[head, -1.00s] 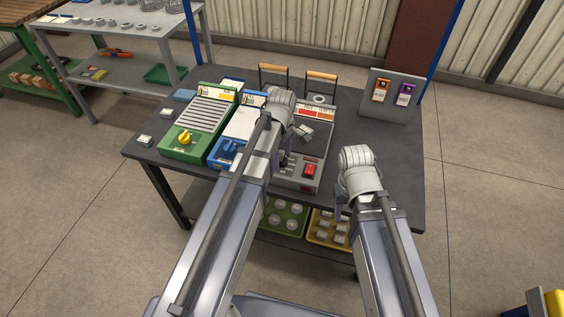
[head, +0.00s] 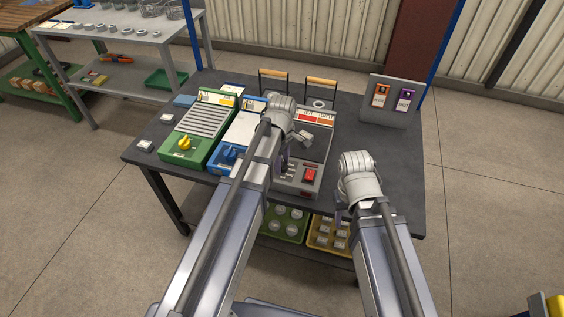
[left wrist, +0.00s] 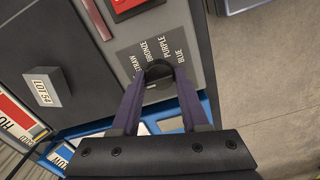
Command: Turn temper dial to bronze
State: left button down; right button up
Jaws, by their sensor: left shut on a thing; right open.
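The temper dial (left wrist: 158,72) is a dark round knob on the grey panel of the grey unit (head: 299,185). The labels STRAW, BRONZE, PURPLE and BLUE are fanned around its far side in the left wrist view. My left gripper (left wrist: 157,79) is shut on the dial, with one purple finger on each side of it. Which label the dial points to is not clear. In the head view my left arm and gripper (head: 282,163) hide the dial. My right gripper (head: 338,202) is open and empty by the front right of the table; its fingers are mostly hidden.
A red rocker switch (head: 311,175) is beside the dial's area on the grey unit. A blue unit (head: 228,158) and a green unit with a yellow knob (head: 184,143) stand to the left. A tag board (head: 390,105) stands at the back right. The table's right side is clear.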

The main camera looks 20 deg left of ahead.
pick_arm(q)
jog(key=shift+m, duration=0.3)
jog(key=m, duration=0.3)
jog(key=shift+m, duration=0.4)
jog(key=m, duration=0.3)
jog(key=shift+m, duration=0.3)
jog(key=m, duration=0.4)
jog(key=shift+m, duration=1.8)
jog(key=shift+c, duration=2.2)
grip_release()
